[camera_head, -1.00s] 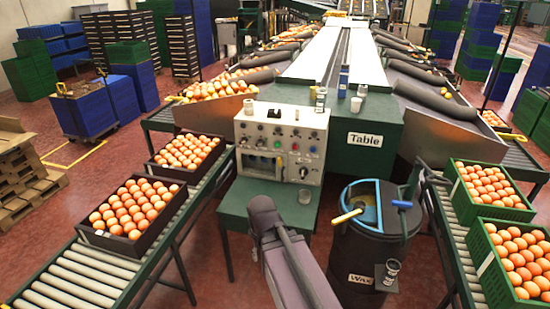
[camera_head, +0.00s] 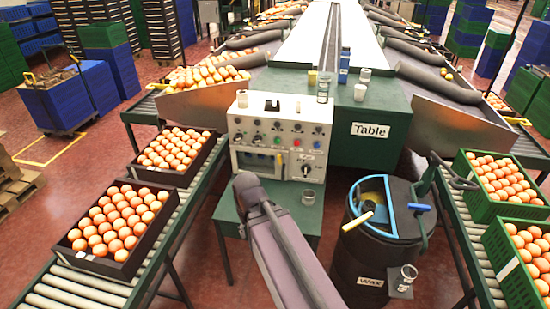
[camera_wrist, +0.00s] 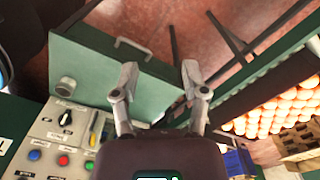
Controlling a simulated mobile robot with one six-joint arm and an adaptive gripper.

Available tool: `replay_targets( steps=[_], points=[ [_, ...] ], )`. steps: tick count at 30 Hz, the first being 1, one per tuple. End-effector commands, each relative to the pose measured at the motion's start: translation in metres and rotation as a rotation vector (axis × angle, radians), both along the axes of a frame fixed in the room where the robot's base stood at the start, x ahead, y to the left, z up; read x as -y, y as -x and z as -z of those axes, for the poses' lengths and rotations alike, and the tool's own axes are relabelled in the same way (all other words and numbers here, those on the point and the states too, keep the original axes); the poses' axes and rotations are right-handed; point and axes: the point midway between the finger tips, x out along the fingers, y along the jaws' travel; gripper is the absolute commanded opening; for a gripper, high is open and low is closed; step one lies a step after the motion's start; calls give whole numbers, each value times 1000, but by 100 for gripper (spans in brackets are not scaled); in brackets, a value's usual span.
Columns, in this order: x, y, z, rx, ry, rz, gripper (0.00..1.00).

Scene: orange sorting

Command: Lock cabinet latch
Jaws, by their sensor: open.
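The control cabinet (camera_head: 279,138) is a pale box with knobs and coloured buttons, standing on a green stand (camera_head: 305,212). On its face are a yellow lever (camera_head: 278,163) and a black rotary knob (camera_head: 305,170); I cannot tell which part is the latch. In the wrist view the panel face (camera_wrist: 55,140) is at lower left, with a black knob (camera_wrist: 66,118) and yellow lever (camera_wrist: 94,138). My gripper (camera_wrist: 158,80) is open and empty, its fingers in front of the green stand (camera_wrist: 95,70), right of the panel. In the head view my arm hides it.
A metal cup (camera_head: 308,197) stands on the green stand, which has a thin handle (camera_wrist: 133,46). A black wax drum (camera_head: 370,260) with a blue-rimmed top is at right. Orange crates (camera_head: 110,228) line the left conveyor; a green crate (camera_head: 500,205) is at right.

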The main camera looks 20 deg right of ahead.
Motion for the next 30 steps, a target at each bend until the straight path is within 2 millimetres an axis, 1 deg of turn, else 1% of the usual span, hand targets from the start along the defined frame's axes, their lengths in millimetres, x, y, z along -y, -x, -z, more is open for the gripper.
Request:
replay_targets(
  steps=[14, 19, 23, 26, 30],
  points=[
    [0, 0, 1, 1, 1, 1, 57],
    [6, -7, 8, 20, 27, 26, 57],
    [21, -20, 21, 62, 81, 83, 57],
    [36, -36, 34, 115, 143, 142, 57],
    [64, -64, 53, 220, 250, 241, 57]
  ],
)
